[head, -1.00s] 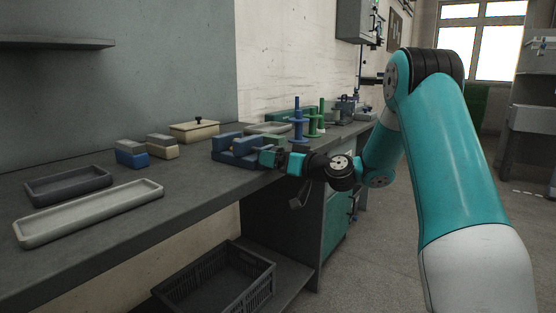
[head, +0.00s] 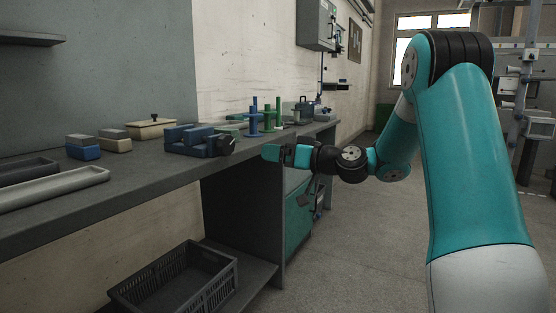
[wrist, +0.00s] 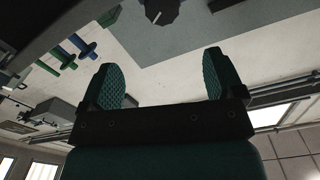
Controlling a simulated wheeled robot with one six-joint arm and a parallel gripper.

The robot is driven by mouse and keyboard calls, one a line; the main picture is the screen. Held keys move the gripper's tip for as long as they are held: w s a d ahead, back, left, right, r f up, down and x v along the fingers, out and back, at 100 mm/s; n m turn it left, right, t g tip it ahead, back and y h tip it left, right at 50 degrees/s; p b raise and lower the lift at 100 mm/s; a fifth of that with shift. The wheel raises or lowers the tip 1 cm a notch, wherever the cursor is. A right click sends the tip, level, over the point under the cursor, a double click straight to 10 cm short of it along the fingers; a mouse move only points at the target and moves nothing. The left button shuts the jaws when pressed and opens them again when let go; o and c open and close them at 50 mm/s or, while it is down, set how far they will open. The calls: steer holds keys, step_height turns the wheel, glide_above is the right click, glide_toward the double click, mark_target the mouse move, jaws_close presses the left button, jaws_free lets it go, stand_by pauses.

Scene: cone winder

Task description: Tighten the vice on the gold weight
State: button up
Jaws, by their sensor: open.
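The blue vice (head: 188,140) sits near the front edge of the bench, with a dark knob (head: 227,145) at its right end. The same knob shows at the top of the wrist view (wrist: 161,10). I cannot make out a gold weight between the vice jaws. My gripper (head: 270,153) is off the bench edge to the right of the knob, with a clear gap between them. In the wrist view its two green-padded fingers (wrist: 163,70) are spread apart with nothing between them.
Blue and green spool posts (head: 254,120) stand behind the vice. A lidded cream box (head: 150,127), a blue-and-grey block (head: 83,149), a beige-and-grey block (head: 115,141) and a long pale tray (head: 55,187) lie to the left. A black crate (head: 175,283) is below.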

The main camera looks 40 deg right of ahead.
steer(key=shift+s+d, duration=0.15)
steer(key=shift+s, duration=0.25)
